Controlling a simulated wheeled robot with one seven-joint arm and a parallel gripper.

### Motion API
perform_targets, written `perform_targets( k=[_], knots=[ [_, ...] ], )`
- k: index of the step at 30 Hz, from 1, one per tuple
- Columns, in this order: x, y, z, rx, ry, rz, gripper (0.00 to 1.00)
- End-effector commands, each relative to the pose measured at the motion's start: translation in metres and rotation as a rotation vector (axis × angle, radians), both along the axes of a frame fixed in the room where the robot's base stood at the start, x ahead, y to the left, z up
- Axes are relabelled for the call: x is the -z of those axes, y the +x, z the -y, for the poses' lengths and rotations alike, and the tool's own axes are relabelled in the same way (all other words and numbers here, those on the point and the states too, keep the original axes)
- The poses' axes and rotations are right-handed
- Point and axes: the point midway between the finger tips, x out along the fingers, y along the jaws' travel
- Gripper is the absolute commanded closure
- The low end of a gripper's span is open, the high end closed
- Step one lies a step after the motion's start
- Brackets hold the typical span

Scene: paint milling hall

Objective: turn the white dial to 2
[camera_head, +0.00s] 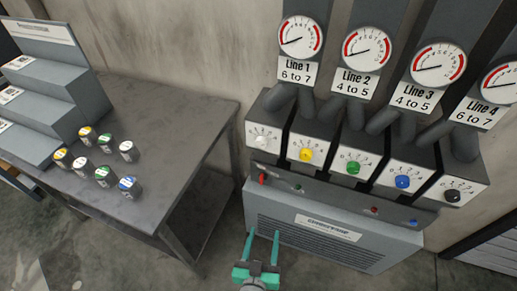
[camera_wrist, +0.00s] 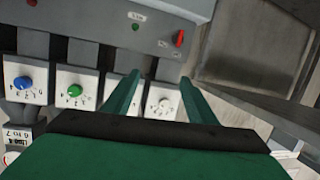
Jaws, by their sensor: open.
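The white dial (camera_head: 262,141) is the leftmost of several coloured dials on the slanted panel, on a white plate with small numbers around it. Its pointer setting is too small to read. My gripper (camera_head: 263,234) is open and empty, low in front of the grey cabinet and apart from the dial. In the wrist view, the white dial (camera_wrist: 164,105) shows between the two green fingers of my gripper (camera_wrist: 160,79), farther off than the fingertips.
Yellow (camera_head: 306,154), green (camera_head: 353,167), blue (camera_head: 403,181) and black (camera_head: 453,195) dials sit to the right. A ledge with a red switch (camera_head: 262,178) juts out below the dials. Gauges hang above. A table (camera_head: 190,125) with several small jars stands left.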

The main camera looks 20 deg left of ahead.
Motion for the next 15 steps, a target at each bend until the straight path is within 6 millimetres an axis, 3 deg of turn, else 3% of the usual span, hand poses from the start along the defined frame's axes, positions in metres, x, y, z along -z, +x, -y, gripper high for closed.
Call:
perform_targets(
  k=[3,9,15],
  knots=[
    [-0.017,0.042,-0.026,0.016,0.000,0.043,0.48],
    [-0.057,0.098,-0.065,0.082,0.026,0.123,0.48],
    [-0.099,0.130,-0.094,0.146,0.071,0.198,0.48]
  ],
)
